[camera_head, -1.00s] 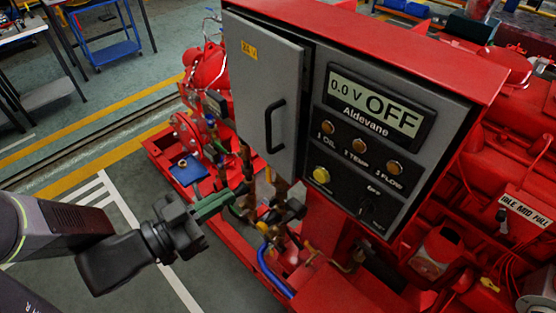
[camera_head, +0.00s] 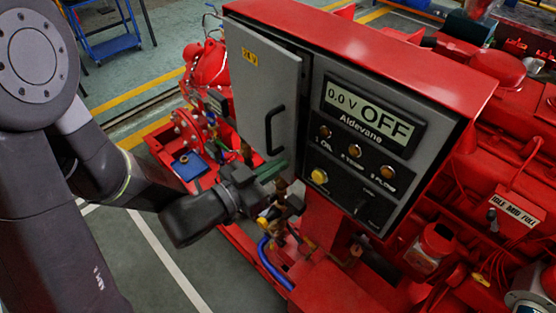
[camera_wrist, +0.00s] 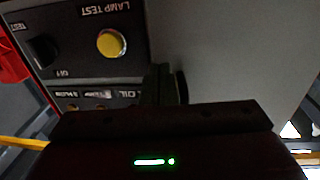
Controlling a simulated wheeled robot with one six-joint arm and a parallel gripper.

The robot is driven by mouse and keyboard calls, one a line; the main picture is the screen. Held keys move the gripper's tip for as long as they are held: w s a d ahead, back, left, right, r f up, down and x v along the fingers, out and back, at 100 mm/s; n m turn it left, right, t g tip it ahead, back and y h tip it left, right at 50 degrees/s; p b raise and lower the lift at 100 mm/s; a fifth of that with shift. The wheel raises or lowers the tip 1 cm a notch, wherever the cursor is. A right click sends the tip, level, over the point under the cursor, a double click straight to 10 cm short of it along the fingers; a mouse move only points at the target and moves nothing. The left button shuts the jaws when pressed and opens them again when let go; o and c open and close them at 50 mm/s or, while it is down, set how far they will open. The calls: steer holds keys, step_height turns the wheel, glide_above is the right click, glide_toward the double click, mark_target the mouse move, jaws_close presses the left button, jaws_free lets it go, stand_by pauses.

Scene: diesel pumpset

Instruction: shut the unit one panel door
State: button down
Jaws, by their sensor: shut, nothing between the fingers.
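The unit one panel door (camera_head: 255,75) is a grey door with a black bar handle (camera_head: 274,130) on the red control cabinet. It stands ajar, with a dark gap along its right edge beside the display panel. My gripper (camera_head: 280,168) is shut and empty, just at the door's lower right corner. I cannot tell whether it touches the door. In the wrist view, the shut fingers (camera_wrist: 165,84) show dark in front of the grey door surface (camera_wrist: 230,45), with the display panel to the left. That view is upside down.
The display panel (camera_head: 360,150) reads OFF and has several lamps and a yellow lamp-test button (camera_head: 319,176). Pipes and a blue hose (camera_head: 272,265) lie below my gripper. Red engine parts fill the right.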

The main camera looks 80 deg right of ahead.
mark_target(290, 159)
steer(key=shift+s+d, duration=0.25)
steer(key=shift+d, duration=0.05)
steer(key=shift+s+d+f+b, duration=0.15)
steer(key=shift+s+d+b, duration=0.2)
steer(key=shift+s, duration=0.15)
steer(key=shift+b+x, duration=0.35)
steer(key=shift+x, duration=0.45)
steer(key=shift+r, duration=0.25)
steer(key=shift+w+a, duration=0.1)
